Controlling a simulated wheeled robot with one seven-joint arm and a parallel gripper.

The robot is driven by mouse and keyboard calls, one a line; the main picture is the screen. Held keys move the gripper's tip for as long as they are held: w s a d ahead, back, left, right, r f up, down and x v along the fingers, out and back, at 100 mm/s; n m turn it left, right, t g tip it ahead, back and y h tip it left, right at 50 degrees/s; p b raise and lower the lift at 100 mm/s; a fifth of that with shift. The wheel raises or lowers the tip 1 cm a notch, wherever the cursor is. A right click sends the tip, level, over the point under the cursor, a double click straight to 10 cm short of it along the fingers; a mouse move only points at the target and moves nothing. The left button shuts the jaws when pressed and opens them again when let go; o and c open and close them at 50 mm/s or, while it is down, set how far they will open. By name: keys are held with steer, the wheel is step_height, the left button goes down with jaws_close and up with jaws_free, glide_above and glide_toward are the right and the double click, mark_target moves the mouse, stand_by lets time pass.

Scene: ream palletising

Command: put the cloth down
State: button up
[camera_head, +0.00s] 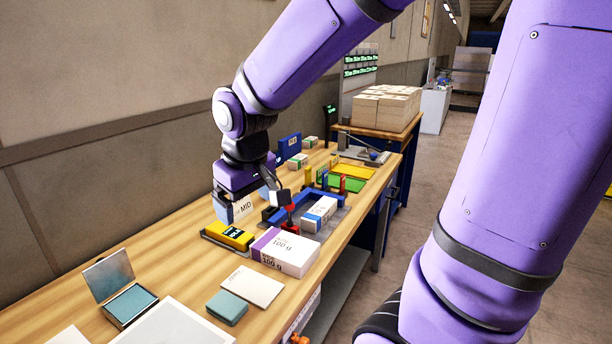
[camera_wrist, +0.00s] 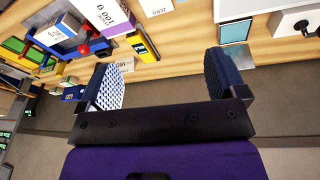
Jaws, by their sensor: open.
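A small teal pad with rounded edges, which looks like the folded cloth (camera_head: 228,307), lies flat on the wooden bench at the front, beside a white card (camera_head: 252,286). It is apart from my gripper (camera_head: 246,198), which is farther back along the bench, near the wall side. In the wrist view my gripper (camera_wrist: 166,82) has its two ridged pads wide apart, with nothing between them. I cannot make out the cloth in the wrist view.
A white 100 g box (camera_head: 286,252), a yellow-black device (camera_head: 229,236) and a MID sign (camera_head: 243,208) stand near my gripper. A blue fixture (camera_head: 291,214) is behind. An open tin with a teal pad (camera_head: 131,304) lies front left. Bare wood shows between.

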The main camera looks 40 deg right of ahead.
steer(key=s+d+r+m+t, duration=0.1)
steer(key=s+d+r+t, duration=0.1)
steer(key=s+r, duration=0.6)
steer(key=s, duration=0.5)
steer(key=shift+s+d+r+m+y, duration=0.25)
steer(key=shift+s+r+m+y, duration=0.05)
steer(key=shift+o, duration=0.2)
stand_by(0.4)
